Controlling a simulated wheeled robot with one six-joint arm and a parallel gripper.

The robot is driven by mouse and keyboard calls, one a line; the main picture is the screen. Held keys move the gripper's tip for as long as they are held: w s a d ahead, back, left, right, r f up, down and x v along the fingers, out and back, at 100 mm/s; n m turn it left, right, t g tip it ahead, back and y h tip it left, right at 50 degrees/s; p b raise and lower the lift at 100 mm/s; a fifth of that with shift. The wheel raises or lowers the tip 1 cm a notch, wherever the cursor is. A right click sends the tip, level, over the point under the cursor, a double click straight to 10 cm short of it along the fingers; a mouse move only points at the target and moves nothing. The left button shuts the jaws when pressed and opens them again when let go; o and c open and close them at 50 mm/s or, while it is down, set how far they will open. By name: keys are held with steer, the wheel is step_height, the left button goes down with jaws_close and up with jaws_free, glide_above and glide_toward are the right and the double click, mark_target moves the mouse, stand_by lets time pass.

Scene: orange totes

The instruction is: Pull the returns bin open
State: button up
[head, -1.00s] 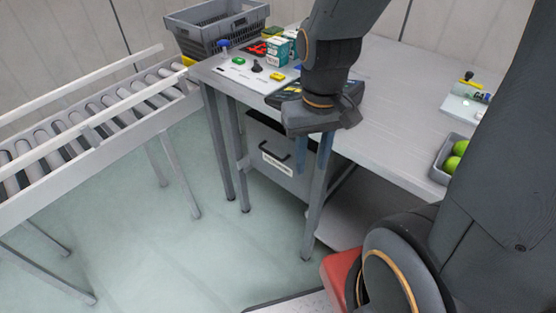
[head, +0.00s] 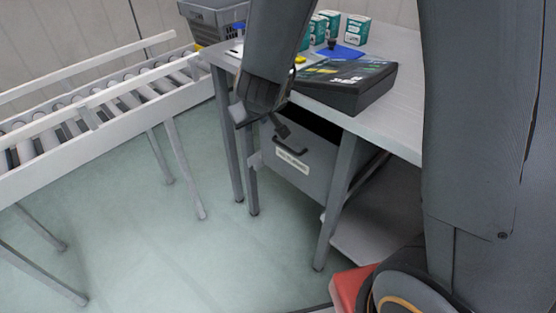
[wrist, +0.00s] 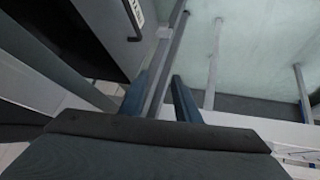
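The returns bin (head: 318,172) is a grey box hung under the workbench, with a white label and a black bar handle (head: 291,150) on its front. A dark gap shows above its front panel. In the wrist view, part of the black handle (wrist: 132,18) shows at the top left beside the label. My gripper (wrist: 160,78) shows two blue fingers apart with nothing held between them; a grey bench leg is seen beyond. In the head view, my wrist hangs just left of and above the handle, and the fingers are mostly hidden.
The workbench (head: 405,127) carries a black case (head: 345,90) and several small teal boxes (head: 328,22). Bench legs (head: 336,200) stand either side of the bin. A roller conveyor (head: 95,115) is at left. The floor in front is clear.

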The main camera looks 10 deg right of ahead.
steer(key=w+f+n+t+h+b, duration=0.1)
steer(key=w+f+t+h+b, duration=0.1)
steer(key=w+f+h+b, duration=0.55)
steer(key=s+d+f+n+g+h+b, duration=0.1)
steer(key=s+f+n+h+b, duration=0.1)
steer(key=s+f+h+b, duration=0.45)
steer(key=w+d+f+y+b, duration=0.1)
steer(key=w+d+b, duration=0.1)
steer(key=d, duration=0.4)
steer(key=shift+w+d+f, duration=0.25)
steer(key=shift+w+d, duration=0.1)
steer(key=shift+w, duration=0.35)
jaws_close()
